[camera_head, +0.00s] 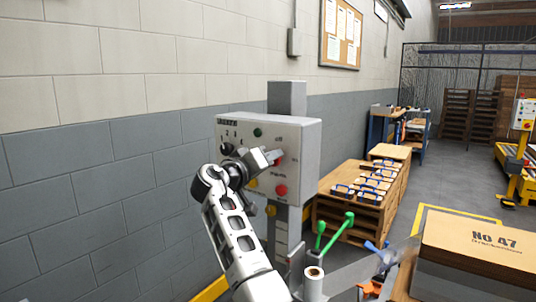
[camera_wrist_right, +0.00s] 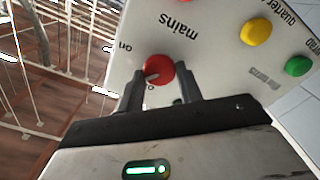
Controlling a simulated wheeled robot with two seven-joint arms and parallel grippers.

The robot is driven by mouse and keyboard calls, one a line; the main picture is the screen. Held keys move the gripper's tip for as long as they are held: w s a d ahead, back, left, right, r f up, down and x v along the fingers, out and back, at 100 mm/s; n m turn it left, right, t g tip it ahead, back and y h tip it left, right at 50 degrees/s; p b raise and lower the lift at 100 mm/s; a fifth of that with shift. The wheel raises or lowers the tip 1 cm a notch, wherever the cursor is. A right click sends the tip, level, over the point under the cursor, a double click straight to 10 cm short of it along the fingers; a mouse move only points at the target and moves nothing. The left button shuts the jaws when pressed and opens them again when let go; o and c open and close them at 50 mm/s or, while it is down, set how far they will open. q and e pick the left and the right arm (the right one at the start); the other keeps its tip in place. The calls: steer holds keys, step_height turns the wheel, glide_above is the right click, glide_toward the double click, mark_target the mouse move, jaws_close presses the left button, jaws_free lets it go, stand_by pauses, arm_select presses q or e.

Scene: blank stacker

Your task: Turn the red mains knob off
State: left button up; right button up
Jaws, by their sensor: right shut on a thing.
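The red mains knob (camera_wrist_right: 160,68) sits on the pale face of a control box, beside the upside-down word "mains" in the right wrist view. A pale pointer mark shows on the knob, pointing to its lower left in that view. The word "on" is readable to its left; a second label below is partly hidden. My right gripper (camera_wrist_right: 160,92) is shut on the knob, one finger on each side. In the head view the right gripper (camera_head: 272,157) reaches the front of the control box (camera_head: 308,135), with the knob (camera_head: 279,159) partly hidden behind the fingers. My left gripper is out of view.
Near the knob are a yellow button (camera_wrist_right: 257,31), a green button (camera_wrist_right: 298,66) and a red button (camera_head: 281,190). Wooden crates (camera_head: 335,211) stand behind the control box.

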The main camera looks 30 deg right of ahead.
arm_select(q)
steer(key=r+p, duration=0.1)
steer(key=p, duration=0.1)
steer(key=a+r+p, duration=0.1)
steer(key=p, duration=0.2)
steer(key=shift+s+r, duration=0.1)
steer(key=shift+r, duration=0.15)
arm_select(e)
steer(key=n, duration=0.7)
steer(key=shift+n, duration=0.4)
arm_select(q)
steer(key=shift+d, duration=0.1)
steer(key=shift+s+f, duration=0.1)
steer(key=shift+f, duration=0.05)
arm_select(e)
steer(key=o, duration=1)
steer(key=shift+f, duration=0.1)
steer(key=shift+a, duration=0.1)
